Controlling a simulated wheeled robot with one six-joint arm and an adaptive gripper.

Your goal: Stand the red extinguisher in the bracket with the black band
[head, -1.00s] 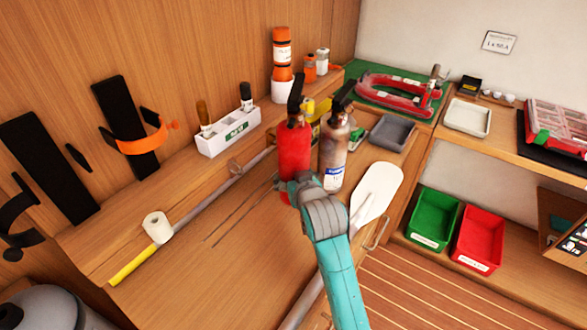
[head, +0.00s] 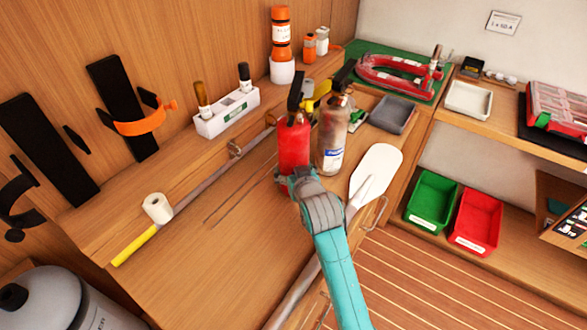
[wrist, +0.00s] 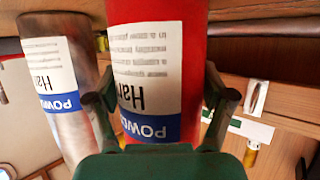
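The red extinguisher (head: 293,147) is upright in front of my gripper (head: 297,182). In the wrist view my gripper (wrist: 160,105) has a finger on each side of the red extinguisher (wrist: 160,50), closed against its body. The extinguisher's base is hidden by my gripper in the head view. The bracket with the black band (head: 20,200) is on the wooden wall at far left, with a black back plate (head: 47,150). Its curved band is at the picture's left edge. It is well apart from my gripper.
A worn grey extinguisher (head: 332,140) stands close right of the red one. A bracket with an orange band (head: 143,125) is on the wall. A white paddle (head: 377,175) is right.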

